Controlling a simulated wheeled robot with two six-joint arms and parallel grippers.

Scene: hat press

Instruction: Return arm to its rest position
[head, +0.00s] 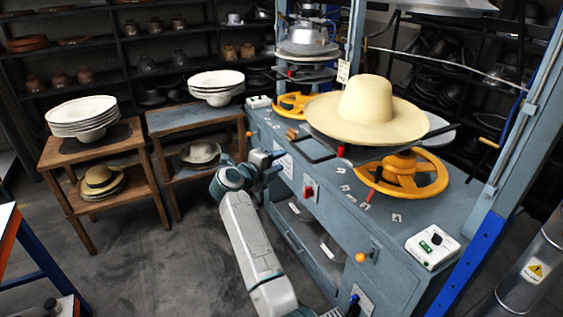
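My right arm reaches up from the bottom middle of the head view, with its wrist bent toward the press. My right gripper (272,160) is beside the upper left front of the blue-grey hat press (385,245). The fingers are small and dark here, and I cannot tell if they are open or shut or whether they touch the press. No held thing shows. A cream straw hat (366,108) sits brim down on the press, above a yellow handwheel (402,172). My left gripper is not in view.
Two wooden side tables (150,178) (195,118) at left carry stacks of white hats (84,115) (216,86). A control box (432,246) sits on the press's right end. A blue upright (468,265) stands at right. The floor (140,270) left of my arm is clear.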

